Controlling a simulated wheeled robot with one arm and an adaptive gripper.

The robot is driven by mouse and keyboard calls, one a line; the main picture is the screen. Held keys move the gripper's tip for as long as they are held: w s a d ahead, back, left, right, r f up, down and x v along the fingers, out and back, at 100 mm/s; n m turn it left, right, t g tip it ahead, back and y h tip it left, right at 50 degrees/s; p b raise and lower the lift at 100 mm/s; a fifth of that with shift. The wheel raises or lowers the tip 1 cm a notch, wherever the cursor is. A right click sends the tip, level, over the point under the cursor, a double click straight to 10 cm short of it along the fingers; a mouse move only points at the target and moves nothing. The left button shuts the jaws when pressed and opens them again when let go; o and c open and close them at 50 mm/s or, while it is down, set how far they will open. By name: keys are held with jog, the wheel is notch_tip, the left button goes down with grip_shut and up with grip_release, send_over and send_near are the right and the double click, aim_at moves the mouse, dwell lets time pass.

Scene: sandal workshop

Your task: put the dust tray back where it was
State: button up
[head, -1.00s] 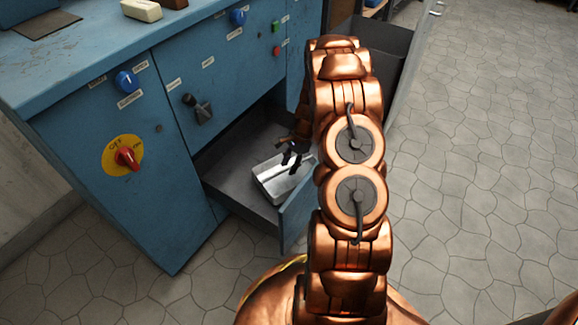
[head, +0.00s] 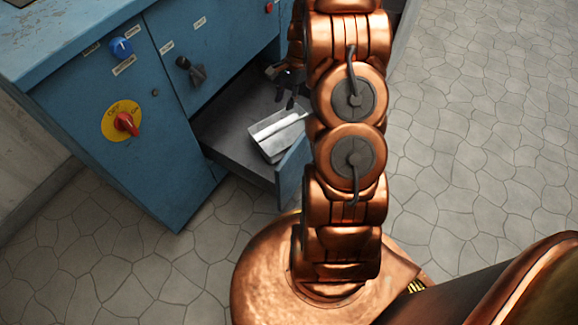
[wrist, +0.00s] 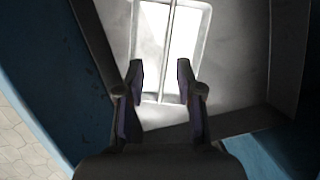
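The dust tray, a shallow shiny metal tray (head: 272,145), lies in the open drawer (head: 228,137) of the blue cabinet, near the drawer's front. It also shows in the wrist view (wrist: 200,98), with a thin line running lengthwise along it. My gripper (head: 285,102) is above and behind the tray in the head view and looks apart from it. In the wrist view the two dark fingertips (wrist: 160,82) are spread with nothing held between them, and the tray lies beyond them. My arm hides part of the drawer's right side.
The blue cabinet (head: 110,165) carries a red switch on a yellow disc (head: 124,122), a blue knob (head: 121,47) and a black lever (head: 188,70). The drawer front (head: 290,172) stands out over the stone floor. The floor to the right (head: 480,140) is clear.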

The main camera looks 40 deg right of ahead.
jog(key=s+a+r+n+g+h, duration=0.1)
jog(key=s+a+r+n, duration=0.3)
jog(key=s+a+r, duration=0.4)
jog(key=s+a+r+n+g, duration=0.1)
jog(key=s+a+r+n, duration=0.35)
jog(key=a, duration=0.45)
jog(key=s+a+r+n+h, duration=0.1)
jog(key=s+a+r+n, duration=0.1)
jog(key=s, duration=0.4)
jog(key=s+a+r+n+g, duration=0.1)
jog(key=s+a+n, duration=0.1)
jog(key=s, duration=0.4)
jog(key=s+a+r+n+h, duration=0.1)
jog(key=s+a+r+n, duration=0.1)
jog(key=s, duration=0.5)
jog(key=shift+a+r+n+g+h, duration=0.3)
jog(key=shift+a+n+g, duration=0.15)
jog(key=shift+n, duration=0.7)
jog(key=shift+a, duration=0.1)
